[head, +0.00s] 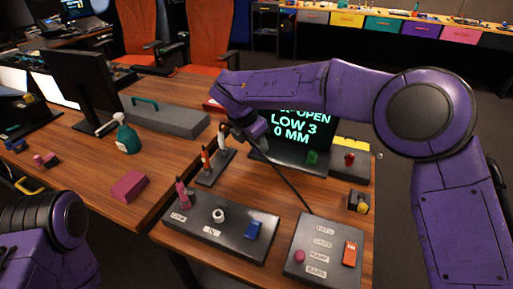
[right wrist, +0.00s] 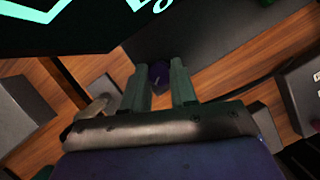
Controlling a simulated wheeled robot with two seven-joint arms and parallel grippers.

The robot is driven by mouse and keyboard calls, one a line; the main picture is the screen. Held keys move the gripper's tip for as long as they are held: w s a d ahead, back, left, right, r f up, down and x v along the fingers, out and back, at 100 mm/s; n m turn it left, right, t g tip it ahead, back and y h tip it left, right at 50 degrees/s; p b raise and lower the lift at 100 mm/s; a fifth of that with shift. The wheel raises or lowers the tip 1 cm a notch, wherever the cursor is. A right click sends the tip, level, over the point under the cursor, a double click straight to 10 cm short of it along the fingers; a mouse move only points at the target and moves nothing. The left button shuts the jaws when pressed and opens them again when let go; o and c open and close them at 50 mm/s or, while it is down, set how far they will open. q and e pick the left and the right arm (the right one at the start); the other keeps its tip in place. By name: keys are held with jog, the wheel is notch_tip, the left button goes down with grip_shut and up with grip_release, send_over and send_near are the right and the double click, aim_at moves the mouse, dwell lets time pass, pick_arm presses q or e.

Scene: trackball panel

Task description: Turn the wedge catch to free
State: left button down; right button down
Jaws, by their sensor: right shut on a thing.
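My right gripper (head: 238,130) reaches down in front of the screen, beside the small peg stand. In the right wrist view its two fingers (right wrist: 162,85) are close around a dark purple rounded thing (right wrist: 160,73); most of it is hidden between them. I cannot tell whether this is the wedge catch.
The screen (head: 292,158) shows "OPEN", "LOW 3" and "0 MM". A green bottle (head: 127,138) and a pink block (head: 130,186) stand to the left.

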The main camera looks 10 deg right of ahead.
jog(key=n+t, duration=0.1)
jog(key=n, duration=0.1)
jog(key=shift+d+n+y+b, duration=0.1)
jog(key=shift+n+y+b, duration=0.2)
jog(key=shift+n, duration=0.1)
jog(key=n+y, duration=0.1)
jog(key=n, duration=0.1)
jog(key=shift+r+n+t, duration=0.15)
jog(key=shift+n+t, duration=0.15)
jog(key=shift+n, duration=0.1)
jog(key=n+y+p, duration=0.1)
jog(key=n, duration=0.1)
jog(key=shift+s+d+r+n+p, duration=0.1)
jog(key=shift+n+p, duration=0.2)
jog(key=shift+d+n+t+y+p, duration=0.1)
jog(key=shift+n+t+y+p, duration=0.35)
jog(key=shift+n+p, duration=1)
jog(key=shift+n, duration=0.35)
jog(key=c, duration=0.9)
grip_release()
jog(key=shift+f, duration=0.2)
jog(key=v, duration=1)
jog(key=shift+d+r, duration=0.15)
jog(key=shift+r, duration=0.2)
